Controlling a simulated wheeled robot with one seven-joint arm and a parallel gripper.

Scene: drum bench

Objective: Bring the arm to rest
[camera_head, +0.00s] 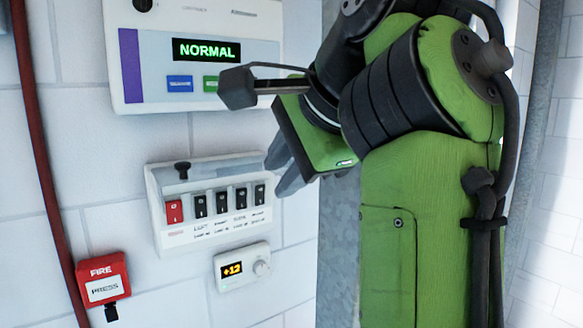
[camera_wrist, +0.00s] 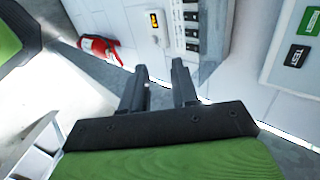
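My green arm (camera_head: 428,215) is raised in front of the wall on the right side of the head view. My gripper (camera_head: 281,168) points left and down, close to the right end of the switch box, and its fingers partly overlap in this view. In the wrist view, the two dark fingers of my gripper (camera_wrist: 161,70) stand apart with nothing between them. My gripper appears clear of the wall. Part of the wall behind the arm is hidden.
A switch box (camera_head: 205,232) with one red and several black switches is on the tiled wall. Above it is a panel (camera_head: 262,22) reading NORMAL. Below are a thermostat (camera_head: 230,281) and a red fire box (camera_head: 101,268). A red pipe (camera_head: 38,150) runs down the left.

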